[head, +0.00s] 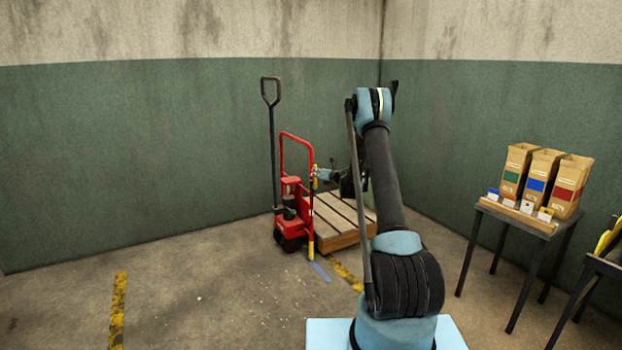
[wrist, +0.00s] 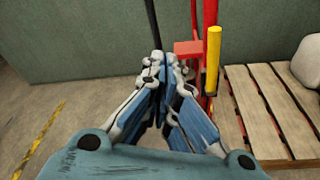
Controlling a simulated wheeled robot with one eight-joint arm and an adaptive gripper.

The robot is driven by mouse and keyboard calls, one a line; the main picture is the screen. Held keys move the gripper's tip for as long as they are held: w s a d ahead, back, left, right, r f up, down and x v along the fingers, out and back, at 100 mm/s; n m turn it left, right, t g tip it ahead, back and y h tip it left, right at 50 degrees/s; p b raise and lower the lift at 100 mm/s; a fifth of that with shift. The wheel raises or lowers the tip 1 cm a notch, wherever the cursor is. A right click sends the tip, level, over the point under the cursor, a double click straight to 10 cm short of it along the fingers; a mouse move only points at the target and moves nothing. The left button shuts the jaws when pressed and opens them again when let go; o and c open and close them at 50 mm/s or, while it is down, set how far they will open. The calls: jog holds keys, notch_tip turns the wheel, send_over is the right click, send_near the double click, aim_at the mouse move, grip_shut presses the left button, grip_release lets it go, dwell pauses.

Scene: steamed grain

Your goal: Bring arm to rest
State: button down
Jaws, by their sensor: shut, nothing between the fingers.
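My arm (head: 385,185) rises from its light blue base in the middle of the head view and bends over at the top. Its far end reaches down in front of the wooden pallet, partly hidden behind my own arm links. My gripper (wrist: 168,62) fills the middle of the wrist view, its blue and grey fingers drawn together with nothing between them. Behind the fingertips in that view stand the red parts of the pallet jack (wrist: 188,48). I cannot tell the exact gap between fingertips and jack.
The red pallet jack (head: 292,216) stands by the slatted pallet (head: 335,218), with a yellow post (wrist: 213,60) beside it. A pale rounded object (wrist: 308,62) lies on the pallet. At right, a small table (head: 516,222) holds paper bags (head: 540,178). Floor at left is mostly open.

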jog(key=s+r+n+g, duration=0.3)
jog(key=s+r+n, duration=0.7)
jog(key=s+r, duration=0.35)
jog(key=s+d+r+n+g+h, duration=0.15)
jog(key=s+n, duration=0.25)
jog(key=s, duration=0.6)
jog(key=s+d+r+n+g+h, duration=0.1)
jog(key=s+r+n+g, duration=0.2)
jog(key=s, duration=0.6)
jog(key=s+d+f+n+g+h, duration=0.1)
jog(key=s+d+f+n, duration=0.3)
jog(key=s, duration=1)
jog(key=s+d+f+n+g+h, duration=0.1)
jog(key=s+d+f+n+h, duration=0.2)
jog(key=s+n, duration=0.4)
jog(key=s+d+f+n+g+h, duration=0.1)
jog(key=s+d+f+n+h, duration=0.2)
jog(key=s, duration=1.9)
jog(key=d+f+n, duration=0.2)
jog(key=d+n, duration=0.1)
jog(key=shift+s+f, duration=0.25)
jog(key=shift+f, duration=0.05)
